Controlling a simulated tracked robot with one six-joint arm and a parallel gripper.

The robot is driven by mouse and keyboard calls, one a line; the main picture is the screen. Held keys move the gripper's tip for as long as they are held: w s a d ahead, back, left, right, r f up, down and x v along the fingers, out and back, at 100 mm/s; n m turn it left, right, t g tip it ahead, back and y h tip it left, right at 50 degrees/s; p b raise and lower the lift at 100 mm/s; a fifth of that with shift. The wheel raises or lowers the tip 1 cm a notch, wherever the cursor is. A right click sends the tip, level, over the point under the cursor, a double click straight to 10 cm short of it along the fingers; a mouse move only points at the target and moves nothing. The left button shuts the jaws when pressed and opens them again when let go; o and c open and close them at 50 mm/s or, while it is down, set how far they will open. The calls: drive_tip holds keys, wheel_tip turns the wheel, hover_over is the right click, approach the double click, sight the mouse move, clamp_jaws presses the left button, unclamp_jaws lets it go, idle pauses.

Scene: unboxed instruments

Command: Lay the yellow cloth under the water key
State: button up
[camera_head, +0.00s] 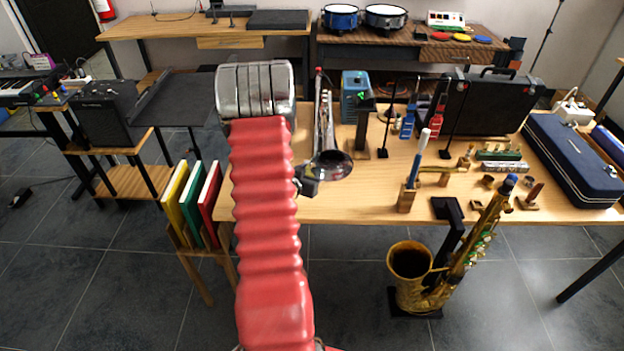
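A silver trumpet (322,115) is on the wooden table, right of my raised red arm, with its dark bell (332,166) toward me. Its water key is too small to make out. I cannot make out a yellow cloth. A small black part (308,184) shows at the right edge of my arm, close below the bell. It may be the end of my gripper, but my arm hides most of that area. I cannot tell whether it is open or shut, or whether it touches the trumpet.
A brass saxophone (440,275) stands on the floor before the table (370,207). Small brass parts, a blue-handled brush (416,165) and a navy case (572,160) crowd the table's right side. Colored binders (192,203) stand at left. Bare table lies around the front middle.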

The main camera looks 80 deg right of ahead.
drive_tip(key=shift+a+f, duration=0.1)
drive_tip(key=shift+f, duration=1.65)
drive_tip(key=shift+f, duration=0.1)
drive_tip(key=o, duration=1)
drive_tip(key=v, duration=1.2)
